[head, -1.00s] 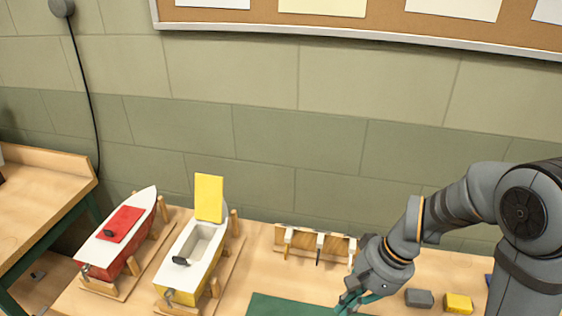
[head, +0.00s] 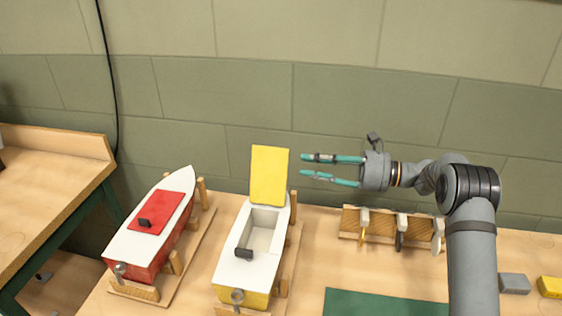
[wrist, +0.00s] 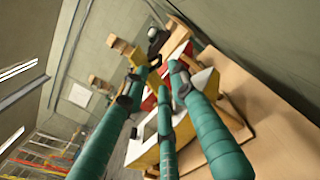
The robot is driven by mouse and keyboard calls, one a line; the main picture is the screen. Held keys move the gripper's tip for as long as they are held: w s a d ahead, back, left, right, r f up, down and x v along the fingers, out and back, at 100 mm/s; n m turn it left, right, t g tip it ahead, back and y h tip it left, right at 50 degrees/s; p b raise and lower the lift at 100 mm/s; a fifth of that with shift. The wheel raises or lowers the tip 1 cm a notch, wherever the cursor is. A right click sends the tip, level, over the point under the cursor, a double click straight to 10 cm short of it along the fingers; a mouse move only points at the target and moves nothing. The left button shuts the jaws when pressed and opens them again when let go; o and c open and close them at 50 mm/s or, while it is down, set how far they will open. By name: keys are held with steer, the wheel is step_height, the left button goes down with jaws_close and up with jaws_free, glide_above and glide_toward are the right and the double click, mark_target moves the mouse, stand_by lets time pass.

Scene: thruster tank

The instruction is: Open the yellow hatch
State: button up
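The yellow hatch (head: 269,176) stands upright and open at the far end of the opening in a white-decked boat with a yellow hull (head: 254,299). The open compartment (head: 259,232) below it looks empty. My gripper (head: 303,167) is open and empty, its teal fingers pointing left, just right of the hatch's upper part; I cannot tell whether they are touching. In the wrist view my gripper (wrist: 166,80) shows its fingers spread, with the yellow-hulled boat (wrist: 147,157) partly hidden behind them.
A red boat with a shut red hatch (head: 157,212) stands on a wooden cradle to the left. A wooden rack (head: 376,225) with several hanging tools is at right. A green mat (head: 383,305) lies in front. A grey block (head: 514,284) and a yellow block (head: 550,287) are far right.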

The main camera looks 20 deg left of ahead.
mark_target(279, 161)
steer(key=a, duration=0.2)
steer(key=a+p, duration=0.1)
steer(key=a, duration=0.2)
steer(key=s+a, duration=0.1)
steer(key=a, duration=0.2)
steer(key=shift+a, duration=0.2)
steer(key=shift+c, duration=0.5)
steer(key=c, duration=0.5)
jaws_close()
steer(key=shift+f, duration=0.15)
